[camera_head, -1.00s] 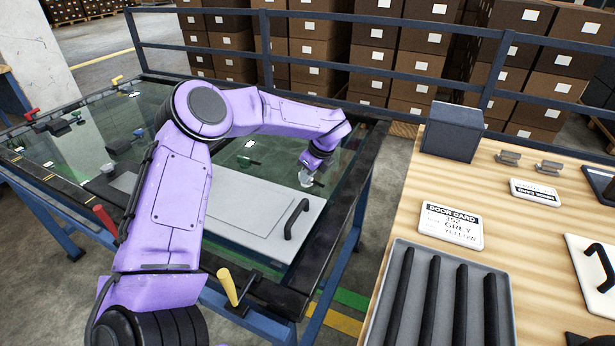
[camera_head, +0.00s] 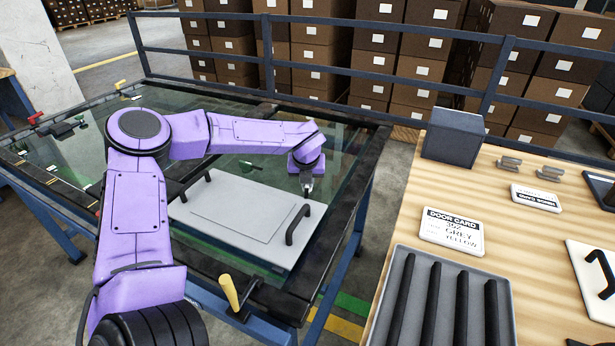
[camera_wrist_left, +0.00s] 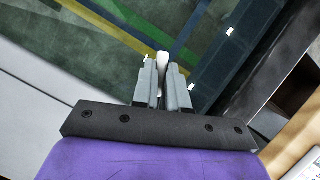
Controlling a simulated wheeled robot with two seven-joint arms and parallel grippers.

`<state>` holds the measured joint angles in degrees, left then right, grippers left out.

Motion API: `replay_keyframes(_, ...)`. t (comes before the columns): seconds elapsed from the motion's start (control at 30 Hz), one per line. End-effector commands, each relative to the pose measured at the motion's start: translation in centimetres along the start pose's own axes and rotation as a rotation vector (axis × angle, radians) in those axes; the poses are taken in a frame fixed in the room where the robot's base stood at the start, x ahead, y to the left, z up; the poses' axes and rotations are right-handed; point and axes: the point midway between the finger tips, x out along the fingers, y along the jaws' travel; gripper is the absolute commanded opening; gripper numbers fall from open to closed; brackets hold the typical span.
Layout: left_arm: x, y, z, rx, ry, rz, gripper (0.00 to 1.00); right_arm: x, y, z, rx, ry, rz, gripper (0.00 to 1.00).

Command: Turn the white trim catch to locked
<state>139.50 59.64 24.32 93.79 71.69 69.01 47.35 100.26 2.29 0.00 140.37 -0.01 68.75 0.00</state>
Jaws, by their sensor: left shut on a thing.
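My left gripper (camera_head: 308,190) reaches down beside the back right corner of a pale grey panel (camera_head: 240,205) with two black handles, lying on the glass-topped frame. In the left wrist view the jaws (camera_wrist_left: 163,75) are shut on a slim white piece (camera_wrist_left: 162,62), which looks like the white trim catch. Its tip shows between and beyond the fingers; the rest is hidden, so I cannot tell its turn position. In the head view the gripper covers it. My right gripper is in neither current view.
A yellow lever (camera_head: 230,292) stands at the frame's near edge and a red one (camera_head: 35,117) at its far left. A wooden bench (camera_head: 400,235) on the right holds a ribbed tray (camera_head: 395,290), a door card (camera_head: 452,230) and a dark box (camera_head: 453,135). Blue rails (camera_head: 350,20) run behind.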

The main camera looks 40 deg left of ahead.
Motion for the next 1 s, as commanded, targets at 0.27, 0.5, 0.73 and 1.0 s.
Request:
replay_keyframes(0.27, -0.1, 0.2, -0.2, 0.199, 0.008, -0.082, 0.00, -1.7, 0.2, -0.7, 0.000, 0.000, 0.000, 0.47)
replay_keyframes(0.5, 0.1, 0.3, -0.2, 0.313, 0.009, -0.129, 0.00, -2.5, 0.2, -1.0, 0.000, 0.000, 0.000, 0.47)
replay_keyframes(0.73, 0.2, 0.3, -0.2, 0.367, 0.009, -0.151, 0.00, -2.8, 0.2, -1.1, 0.000, 0.000, 0.000, 0.47)
replay_keyframes(1.0, 0.3, 0.3, -0.3, 0.381, 0.010, -0.156, 0.00, -2.8, 0.2, -1.2, 0.000, 0.000, 0.000, 0.47)
